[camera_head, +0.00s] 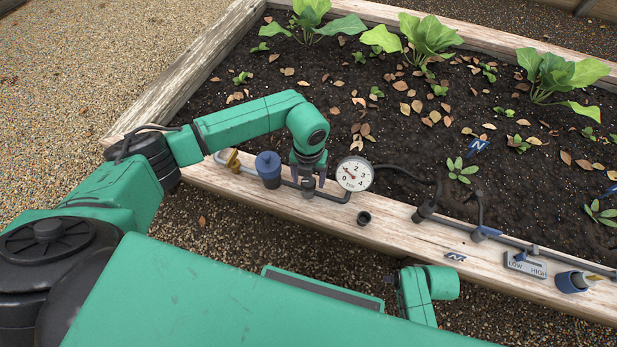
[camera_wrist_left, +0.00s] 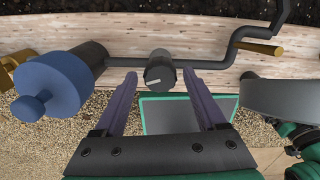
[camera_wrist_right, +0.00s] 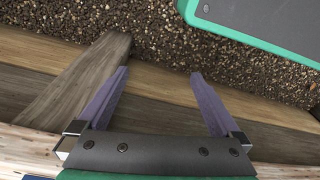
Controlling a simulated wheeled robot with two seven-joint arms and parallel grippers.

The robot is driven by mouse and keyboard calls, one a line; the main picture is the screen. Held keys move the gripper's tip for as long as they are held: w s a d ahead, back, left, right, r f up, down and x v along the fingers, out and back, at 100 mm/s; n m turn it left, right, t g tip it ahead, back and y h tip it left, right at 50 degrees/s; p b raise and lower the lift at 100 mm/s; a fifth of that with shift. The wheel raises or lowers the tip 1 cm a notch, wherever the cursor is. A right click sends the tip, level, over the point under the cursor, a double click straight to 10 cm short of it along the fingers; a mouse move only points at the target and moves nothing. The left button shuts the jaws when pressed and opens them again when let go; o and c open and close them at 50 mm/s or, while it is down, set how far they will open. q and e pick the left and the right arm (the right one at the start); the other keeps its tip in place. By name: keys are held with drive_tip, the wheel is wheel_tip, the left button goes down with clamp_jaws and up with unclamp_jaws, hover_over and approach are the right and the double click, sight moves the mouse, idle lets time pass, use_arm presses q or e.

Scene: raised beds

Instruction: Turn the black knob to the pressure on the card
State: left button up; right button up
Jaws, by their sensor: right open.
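The black knob (camera_wrist_left: 159,70), with a pale mark on its face, sits on a dark pipe along the bed's wooden edge. In the left wrist view it shows between the fingertips of my left gripper (camera_wrist_left: 163,78), which is open with a gap on each side. In the head view my left gripper (camera_head: 308,182) comes down over the pipe and mostly hides the knob. The round white gauge (camera_head: 354,174) stands just right of it; its red needle points up-left, but I cannot read the exact value. My right gripper (camera_wrist_right: 160,74) is open and empty. I cannot make out a pressure card.
A blue capped cylinder (camera_head: 269,168) and a brass fitting (camera_head: 233,161) stand left of the knob. A LOW/HIGH plate (camera_head: 526,265) and a blue cup (camera_head: 573,281) are at the right. Leafy plants grow in the soil.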

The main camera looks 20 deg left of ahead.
sight(308, 181)
use_arm(q)
drive_tip(key=shift+r, duration=0.1)
wheel_tip(308, 181, up, 14)
drive_tip(key=p, duration=0.2)
drive_tip(key=shift+r, duration=0.15)
use_arm(e)
drive_tip(key=s+f, duration=0.1)
drive_tip(key=s+d+f, duration=0.1)
drive_tip(key=f, duration=0.1)
drive_tip(key=s+f, duration=0.1)
drive_tip(key=shift+d+f, duration=0.25)
